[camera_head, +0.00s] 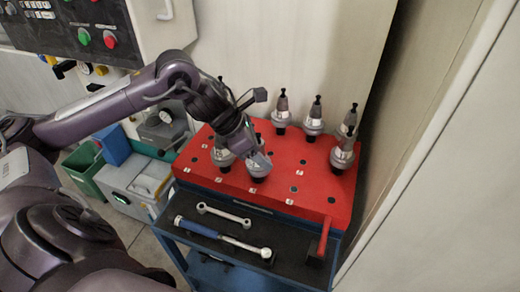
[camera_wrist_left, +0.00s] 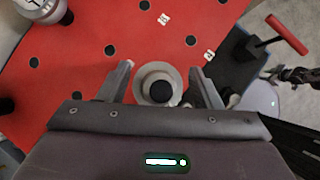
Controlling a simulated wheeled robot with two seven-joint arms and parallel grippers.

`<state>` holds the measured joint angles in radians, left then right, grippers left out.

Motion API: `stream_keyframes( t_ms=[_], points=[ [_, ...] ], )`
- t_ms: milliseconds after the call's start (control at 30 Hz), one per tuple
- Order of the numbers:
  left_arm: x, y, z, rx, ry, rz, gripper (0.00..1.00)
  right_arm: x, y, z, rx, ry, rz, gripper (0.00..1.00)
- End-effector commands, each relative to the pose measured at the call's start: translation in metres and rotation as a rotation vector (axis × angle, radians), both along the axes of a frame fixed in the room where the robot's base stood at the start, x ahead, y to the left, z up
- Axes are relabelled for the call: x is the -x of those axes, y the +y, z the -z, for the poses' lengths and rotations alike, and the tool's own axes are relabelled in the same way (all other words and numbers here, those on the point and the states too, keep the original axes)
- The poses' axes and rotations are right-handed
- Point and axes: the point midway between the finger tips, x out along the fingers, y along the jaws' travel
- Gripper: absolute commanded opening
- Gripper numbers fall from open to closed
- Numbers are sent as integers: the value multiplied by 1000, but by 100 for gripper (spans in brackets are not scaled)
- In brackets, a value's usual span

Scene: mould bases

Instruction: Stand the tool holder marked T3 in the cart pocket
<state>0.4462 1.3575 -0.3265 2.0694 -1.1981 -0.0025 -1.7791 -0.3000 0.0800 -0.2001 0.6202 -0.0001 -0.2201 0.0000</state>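Several metallic tool holders with dark tips stand upright on the red cart top (camera_head: 285,185). One tool holder (camera_head: 258,168) is under my left gripper (camera_head: 252,152), and the gripper partly hides it. In the left wrist view this holder (camera_wrist_left: 157,76) is between the two fingers of my left gripper (camera_wrist_left: 163,76), with a gap visible on each side. The fingers are apart. Another holder (camera_head: 222,156) stands just to its left. The red top has dark round pockets and small white labels, too small to read, so I cannot tell which is T3. My right gripper is not in view.
More holders stand at the back (camera_head: 281,113), (camera_head: 313,122) and right (camera_head: 342,155). A dark tray (camera_head: 225,215) in front carries a wrench (camera_head: 224,215), a blue-handled tool (camera_head: 200,229) and a red-handled tool (camera_head: 324,238). A wall panel is close on the right.

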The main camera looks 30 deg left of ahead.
Motion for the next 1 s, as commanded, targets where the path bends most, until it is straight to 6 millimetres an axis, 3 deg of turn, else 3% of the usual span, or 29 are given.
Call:
stream_keyframes(
  t_ms=[267, 433, 800, 1000],
  points=[
    [2, 0, 4, -2, 9, 0, 59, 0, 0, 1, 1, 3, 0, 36],
    [8, 9, -11, -6, 5, -2, 59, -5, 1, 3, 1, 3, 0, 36],
    [26, 26, -50, -6, 0, -3, 59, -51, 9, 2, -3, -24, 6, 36],
    [31, 29, -61, -2, 1, -1, 59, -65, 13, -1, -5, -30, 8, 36]
  ],
)
